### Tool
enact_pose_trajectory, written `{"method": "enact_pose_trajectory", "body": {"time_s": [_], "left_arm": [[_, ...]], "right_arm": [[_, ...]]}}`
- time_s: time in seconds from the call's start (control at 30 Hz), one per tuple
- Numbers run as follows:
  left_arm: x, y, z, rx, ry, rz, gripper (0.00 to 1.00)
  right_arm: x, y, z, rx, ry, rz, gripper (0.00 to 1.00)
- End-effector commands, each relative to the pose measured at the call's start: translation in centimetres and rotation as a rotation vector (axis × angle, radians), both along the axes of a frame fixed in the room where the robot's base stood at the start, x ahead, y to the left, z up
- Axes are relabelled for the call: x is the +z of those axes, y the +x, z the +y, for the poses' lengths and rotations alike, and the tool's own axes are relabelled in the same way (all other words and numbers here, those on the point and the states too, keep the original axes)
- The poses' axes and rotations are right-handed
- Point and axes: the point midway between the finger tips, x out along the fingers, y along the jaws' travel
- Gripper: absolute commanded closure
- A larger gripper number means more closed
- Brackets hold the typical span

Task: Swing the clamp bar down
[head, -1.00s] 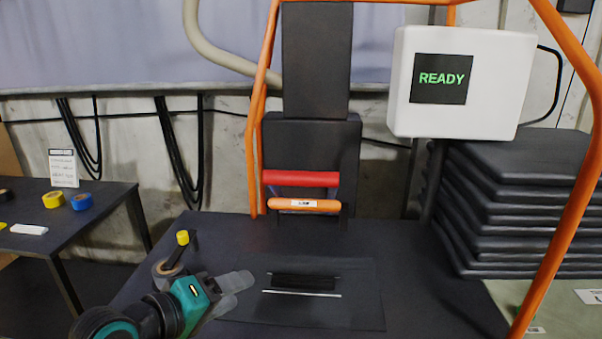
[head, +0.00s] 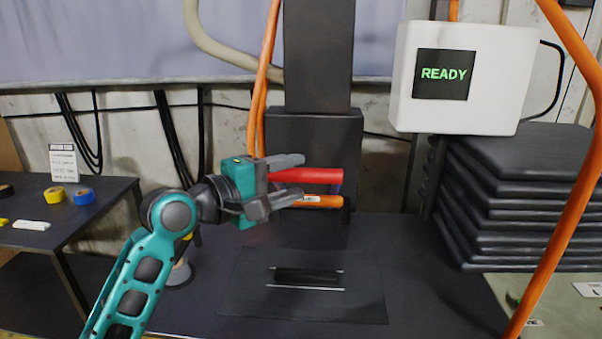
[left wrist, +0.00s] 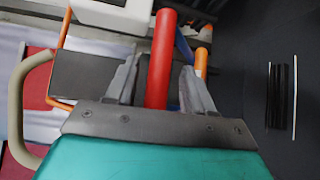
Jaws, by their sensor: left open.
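A red bar (head: 318,175) runs across the front of the black press column (head: 318,120). An orange bar (head: 322,201) with a white label sits just below it. I cannot tell for sure which is the clamp bar; the red one is the likelier. My left gripper (head: 297,177) is open at the left end of both bars, partly hiding them. In the left wrist view, the red bar (left wrist: 162,50) lies between the two open fingers, which do not close on it. The orange bar (left wrist: 202,62) shows beyond the right finger. My right gripper is not in view.
A dark plate (head: 255,305) with a slot and pale strips lies on the black bench (head: 410,270). Orange frame tubes (head: 560,220) stand either side. A white box (head: 400,90) reads READY. Folded dark sheets (head: 530,190) are stacked right. A side table (head: 100,205) holds tape rolls.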

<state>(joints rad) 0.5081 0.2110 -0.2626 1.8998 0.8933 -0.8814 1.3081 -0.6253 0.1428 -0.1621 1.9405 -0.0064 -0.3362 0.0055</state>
Motion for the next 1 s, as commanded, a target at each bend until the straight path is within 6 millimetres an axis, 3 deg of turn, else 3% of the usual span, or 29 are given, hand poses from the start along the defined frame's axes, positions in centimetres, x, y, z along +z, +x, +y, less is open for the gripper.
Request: {"method": "enact_pose_trajectory", "body": {"time_s": [0.2,0.57,1.0], "left_arm": [[-0.2,1.7,-1.7,-0.001,-0.002,0.0,0.47],[-0.3,2.0,-2.0,0.0,0.001,-0.001,0.47],[-0.2,2.0,-2.0,0.001,0.001,-0.001,0.9]], "right_arm": [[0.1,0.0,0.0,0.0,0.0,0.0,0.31],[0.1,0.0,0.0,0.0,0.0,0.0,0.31],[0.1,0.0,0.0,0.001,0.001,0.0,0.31]]}}
